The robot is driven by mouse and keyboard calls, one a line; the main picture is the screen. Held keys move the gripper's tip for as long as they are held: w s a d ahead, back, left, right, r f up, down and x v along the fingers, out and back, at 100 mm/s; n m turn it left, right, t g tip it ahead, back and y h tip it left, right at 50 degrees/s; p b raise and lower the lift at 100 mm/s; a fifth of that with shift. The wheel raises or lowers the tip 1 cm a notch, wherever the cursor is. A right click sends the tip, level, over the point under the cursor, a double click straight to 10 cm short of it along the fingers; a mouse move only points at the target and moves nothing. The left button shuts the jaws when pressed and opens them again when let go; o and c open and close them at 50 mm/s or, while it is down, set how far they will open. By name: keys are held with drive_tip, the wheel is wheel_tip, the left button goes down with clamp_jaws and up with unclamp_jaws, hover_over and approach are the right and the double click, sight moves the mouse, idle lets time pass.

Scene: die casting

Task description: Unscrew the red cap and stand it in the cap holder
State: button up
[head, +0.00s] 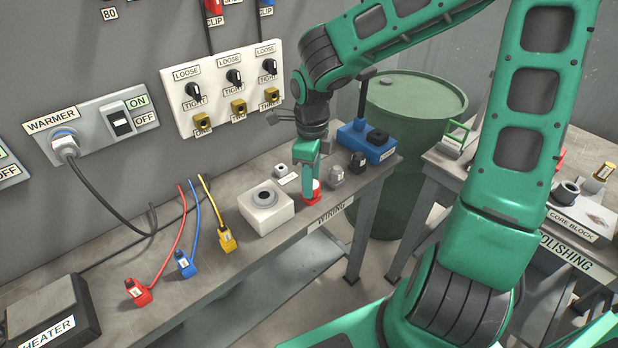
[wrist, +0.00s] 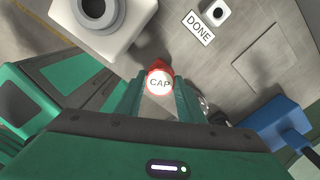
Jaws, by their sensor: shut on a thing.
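The red cap (head: 312,197) is near the front edge of the wiring bench, below my gripper (head: 309,180). In the wrist view the cap (wrist: 160,83) has a white top lettered CAP and a red rim, and it sits between the two green fingers of my gripper (wrist: 160,92). My gripper points down and is shut on it. More red shows just beyond the white top; I cannot tell whether the cap is still joined to something below. A white block with a round dark opening (head: 265,210) stands to the left. No part is labelled as the cap holder.
A small white holed piece (wrist: 216,12) lies by a DONE label (wrist: 199,28). A blue box (head: 366,143) and small grey parts (head: 337,174) stand right of the cap. Red, blue and yellow cable plugs (head: 185,264) lie left. A green drum (head: 412,110) stands behind.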

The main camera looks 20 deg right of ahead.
drive_tip(key=shift+f, duration=0.55)
drive_tip(key=o, duration=1.3)
drive_tip(key=shift+r, duration=0.1)
drive_tip(key=shift+w+r, duration=0.2)
drive_tip(key=shift+r, duration=4.95)
